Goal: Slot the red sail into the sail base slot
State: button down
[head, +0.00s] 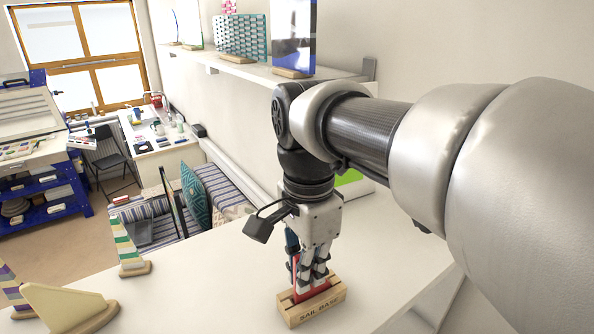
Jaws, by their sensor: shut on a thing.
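The sail base (318,313) is a light wooden block lettered "SAIL BASE" near the front edge of the white worktop. The red sail (312,292) shows as a thin red piece between and beside my fingers, upright over the base. My gripper (311,277) points down above the base and is shut on the red sail. The sail's lower edge meets the top of the base at the slot. The fingers hide much of the sail, and I cannot tell how deep it sits.
On the worktop (210,282) to the left stand a green-striped sail (128,247), a cream sail (68,308) and a purple-striped sail (12,285) on wooden bases. A wall shelf (262,73) with glass panels is behind my arm. The worktop between is clear.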

jog(key=c, duration=1.6)
grip_release()
jog(key=shift+f, duration=0.1)
jog(key=shift+c, duration=0.2)
